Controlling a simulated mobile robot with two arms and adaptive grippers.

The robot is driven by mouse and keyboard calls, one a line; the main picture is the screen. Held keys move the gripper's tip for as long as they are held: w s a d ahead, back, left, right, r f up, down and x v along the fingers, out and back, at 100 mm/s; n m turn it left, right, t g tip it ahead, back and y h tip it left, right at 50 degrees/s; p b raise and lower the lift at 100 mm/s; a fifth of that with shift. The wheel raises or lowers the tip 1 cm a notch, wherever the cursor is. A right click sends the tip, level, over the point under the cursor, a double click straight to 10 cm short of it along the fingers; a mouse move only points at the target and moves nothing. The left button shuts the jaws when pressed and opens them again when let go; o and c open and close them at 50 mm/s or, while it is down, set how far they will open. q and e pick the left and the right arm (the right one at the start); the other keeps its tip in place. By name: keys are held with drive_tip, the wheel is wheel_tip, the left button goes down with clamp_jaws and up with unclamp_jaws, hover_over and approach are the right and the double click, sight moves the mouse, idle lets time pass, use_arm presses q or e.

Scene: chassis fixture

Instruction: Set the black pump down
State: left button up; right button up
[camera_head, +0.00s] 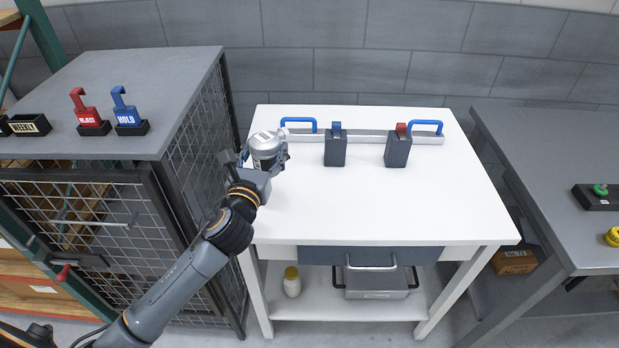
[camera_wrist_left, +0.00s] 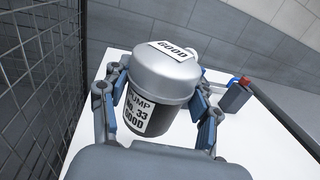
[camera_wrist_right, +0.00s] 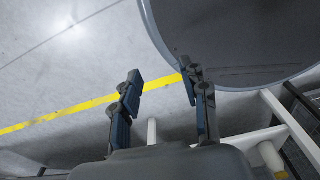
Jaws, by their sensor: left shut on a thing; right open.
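The black pump (camera_head: 265,161) has a silver domed lid and white labels. In the left wrist view the pump (camera_wrist_left: 172,112) reads "PUMP No. 33 GOOD", with "GOOD" on the lid. It is roughly upright, at the left end of the white table (camera_head: 340,215). My left gripper (camera_head: 268,153) is shut on it, with a finger on each side of its body. I cannot tell whether its base touches the tabletop. My right gripper (camera_wrist_right: 163,85) is open and empty above the floor, out of the head view.
Two dark blocks (camera_head: 335,152) (camera_head: 398,150) with a blue and a red top stand right of the pump. A rail (camera_head: 365,136) with blue handles lies behind. A mesh cage (camera_head: 205,130) adjoins the table's left side. The table's middle and front are clear.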

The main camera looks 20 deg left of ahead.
use_arm(q)
drive_tip(key=w+d+f+b, duration=0.1)
drive_tip(key=w+d+f, duration=0.1)
drive_tip(key=w+f, duration=0.1)
drive_tip(key=w+d+f, duration=0.2)
drive_tip(key=w, duration=0.1)
drive_tip(key=w+d+f+b, duration=0.1)
drive_tip(key=w+d+f, duration=0.2)
drive_tip(key=w, duration=0.1)
drive_tip(key=shift+f+b, duration=0.3)
drive_tip(key=shift+f, duration=0.05)
wheel_tip(320, 180, down, 3)
drive_tip(key=shift+d+f+b, duration=0.1)
drive_tip(key=shift+b, duration=0.6)
drive_tip(key=shift+w, duration=0.1)
use_arm(e)
drive_tip(key=f, duration=0.4)
drive_tip(key=shift+w+d, duration=0.25)
drive_tip(key=shift+w, duration=0.05)
use_arm(q)
drive_tip(key=shift+f, duration=0.2)
drive_tip(key=o, duration=1.7)
use_arm(e)
drive_tip(key=shift+d, duration=0.2)
